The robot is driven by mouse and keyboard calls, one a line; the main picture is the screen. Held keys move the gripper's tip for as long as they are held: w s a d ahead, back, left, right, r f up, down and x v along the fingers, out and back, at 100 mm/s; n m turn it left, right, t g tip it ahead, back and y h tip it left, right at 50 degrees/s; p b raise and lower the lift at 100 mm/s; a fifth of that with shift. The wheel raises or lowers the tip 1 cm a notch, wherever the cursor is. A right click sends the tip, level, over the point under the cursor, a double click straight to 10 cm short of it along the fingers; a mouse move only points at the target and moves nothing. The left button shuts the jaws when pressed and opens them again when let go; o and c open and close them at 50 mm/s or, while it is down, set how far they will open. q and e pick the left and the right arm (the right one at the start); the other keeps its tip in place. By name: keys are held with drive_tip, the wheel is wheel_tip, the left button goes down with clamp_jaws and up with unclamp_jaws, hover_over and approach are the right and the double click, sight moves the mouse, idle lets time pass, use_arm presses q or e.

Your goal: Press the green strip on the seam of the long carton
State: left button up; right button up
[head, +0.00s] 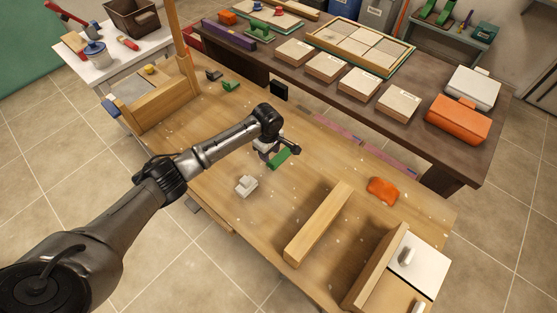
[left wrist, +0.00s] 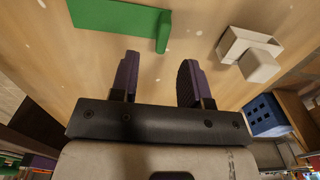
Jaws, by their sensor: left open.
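A green piece (head: 280,157) lies on the wooden workbench. In the left wrist view, the green piece (left wrist: 112,18) looks flat, with a raised bar across its right end. My left gripper (head: 268,150) is beside it, partly hiding it in the head view. The fingers (left wrist: 158,64) are apart with nothing between them, and the green piece lies beyond their tips. I cannot tell whether they touch it. I cannot make out a long carton or a seam; a long pale wooden block (head: 318,222) lies on the bench nearer the front right. My right gripper is not in view.
A pale grey block-like object (head: 246,186) is near my gripper; it also shows in the left wrist view (left wrist: 247,50). An orange object (head: 383,189) lies to the right. Another green piece (head: 230,86) lies farther back. A dark table (head: 440,158) stands behind the bench.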

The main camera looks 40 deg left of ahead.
sight(280, 155)
use_arm(q)
drive_tip(key=shift+s+f+b, duration=0.15)
drive_tip(key=shift+f+b, duration=0.8)
drive_tip(key=shift+f, duration=1.85)
drive_tip(key=shift+c, duration=0.3)
clamp_jaws()
